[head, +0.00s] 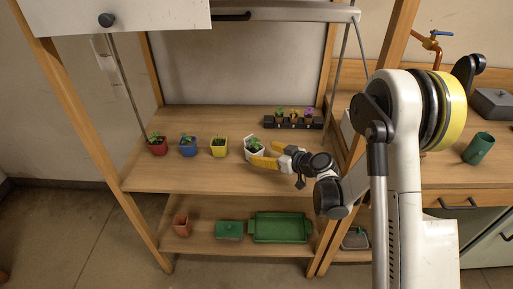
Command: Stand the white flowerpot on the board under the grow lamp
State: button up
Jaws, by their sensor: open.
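The white flowerpot (248,154), with a green plant in it, stands upright on the upper wooden shelf board (190,178), right of a yellow pot. My gripper (261,154) reaches in from the right with its yellow fingers apart. One finger lies in front of the white pot and overlaps its lower part in the picture; the other is by its right side. I cannot tell whether either finger touches the pot. A grey bar-shaped fixture (300,11), perhaps the grow lamp, hangs above the shelf.
A red pot (158,150), a blue pot (188,151) and a yellow pot (219,152) stand left in a row. A black seedling tray (292,126) is behind my gripper. The lower shelf holds a terracotta pot (181,229) and a green tray (281,239). Wooden posts frame the shelves.

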jog(key=p+v, duration=0.1)
jog(key=v, duration=0.5)
jog(key=shift+s+d+p, duration=0.1)
jog(key=shift+s+p, duration=0.05)
jog(key=shift+p, duration=0.15)
